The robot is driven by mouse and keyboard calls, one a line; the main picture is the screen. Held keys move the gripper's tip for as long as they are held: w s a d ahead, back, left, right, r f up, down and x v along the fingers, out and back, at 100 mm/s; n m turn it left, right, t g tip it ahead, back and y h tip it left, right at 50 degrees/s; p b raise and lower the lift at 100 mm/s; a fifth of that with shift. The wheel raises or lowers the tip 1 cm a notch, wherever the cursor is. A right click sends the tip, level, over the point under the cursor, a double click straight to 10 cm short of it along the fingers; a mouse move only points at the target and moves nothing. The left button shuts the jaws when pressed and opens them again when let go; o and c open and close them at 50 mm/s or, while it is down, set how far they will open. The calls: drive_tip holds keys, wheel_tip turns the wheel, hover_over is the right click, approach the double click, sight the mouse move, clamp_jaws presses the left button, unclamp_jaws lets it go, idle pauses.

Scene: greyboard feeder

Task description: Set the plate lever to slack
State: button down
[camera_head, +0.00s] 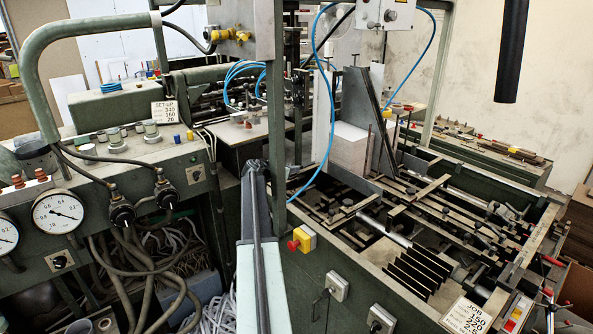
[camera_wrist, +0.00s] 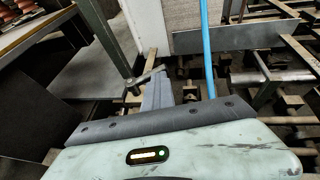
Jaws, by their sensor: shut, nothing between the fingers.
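My gripper (camera_head: 254,166) is shut and empty, at the end of my raised arm beside the green upright post. In the wrist view its grey fingers (camera_wrist: 158,80) point forward, close together. A small metal lever (camera_wrist: 147,76) sits at the foot of the green post, just beyond and left of the fingertips. It slants up to the right from its pivot. It looks like the plate lever, but no label on it is readable. I cannot tell whether the fingers touch it. In the head view I cannot make the lever out.
A blue hose (camera_wrist: 207,50) hangs right of my fingers. The green post (camera_wrist: 107,38) stands close on the left. A red stop button (camera_head: 293,245) sits on the machine's edge. The feeder bed (camera_head: 400,205) has several bars and rods.

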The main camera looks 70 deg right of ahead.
drive_tip(key=shift+s+d, duration=0.4)
drive_tip(key=shift+s, duration=0.1)
drive_tip(key=p+v, duration=0.3)
drive_tip(key=v, duration=0.4)
drive_tip(key=shift+a, duration=0.3)
drive_tip(key=shift+w+r, duration=0.1)
